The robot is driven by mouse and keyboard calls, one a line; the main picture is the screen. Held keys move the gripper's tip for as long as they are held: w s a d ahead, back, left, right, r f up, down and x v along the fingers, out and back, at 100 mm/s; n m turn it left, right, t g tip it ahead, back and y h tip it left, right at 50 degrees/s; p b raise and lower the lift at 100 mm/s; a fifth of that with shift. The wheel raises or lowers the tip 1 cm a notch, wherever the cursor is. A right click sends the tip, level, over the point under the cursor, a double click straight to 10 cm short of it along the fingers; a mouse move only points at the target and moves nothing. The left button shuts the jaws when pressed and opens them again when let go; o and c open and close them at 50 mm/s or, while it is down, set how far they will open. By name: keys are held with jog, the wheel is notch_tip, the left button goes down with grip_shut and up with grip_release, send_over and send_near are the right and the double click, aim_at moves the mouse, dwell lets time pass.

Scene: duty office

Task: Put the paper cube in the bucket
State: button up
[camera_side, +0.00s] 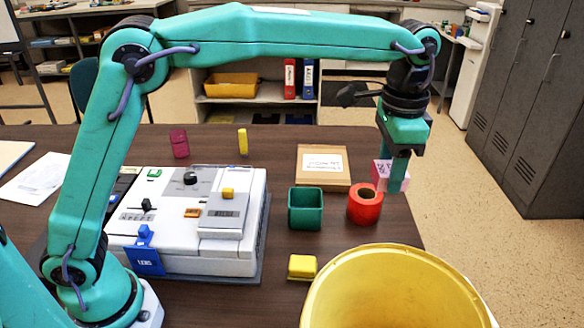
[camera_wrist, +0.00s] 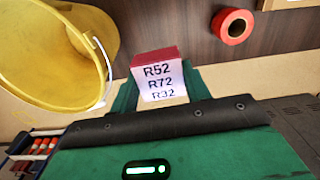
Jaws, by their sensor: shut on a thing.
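The paper cube (camera_wrist: 161,82) has a white face printed R52, R72, R32 and a red top in the wrist view. In the side view the cube (camera_side: 381,174) looks pinkish and is partly hidden by a finger. My gripper (camera_side: 394,178) is shut on the cube and holds it above the right edge of the table, beside the red ring. The yellow bucket (camera_side: 395,295) stands at the front right of the side view, nearer the camera than my gripper. In the wrist view the bucket (camera_wrist: 50,60) is at the upper left, apart from the cube. Its inner bottom is hidden in the side view.
A red ring (camera_side: 364,205) and a green open box (camera_side: 305,208) stand near the bucket. A yellow block (camera_side: 302,267) lies left of the bucket. A white control panel (camera_side: 185,220) fills the left of the table. Grey lockers (camera_side: 535,120) stand at the right.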

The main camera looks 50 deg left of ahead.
notch_tip(320, 180, up, 3)
jog(key=shift+f, duration=0.15)
jog(key=shift+s+d+r, duration=0.1)
jog(key=shift+r, duration=0.1)
jog(key=s+d+n, duration=1)
jog(key=s+n, duration=0.4)
jog(key=n, duration=0.8)
notch_tip(320, 180, down, 11)
jog(key=shift+s, duration=0.15)
jog(key=shift+d+f, duration=0.1)
jog(key=shift+f, duration=0.05)
notch_tip(320, 180, down, 18)
jog(key=shift+r, duration=0.1)
dwell(0.7)
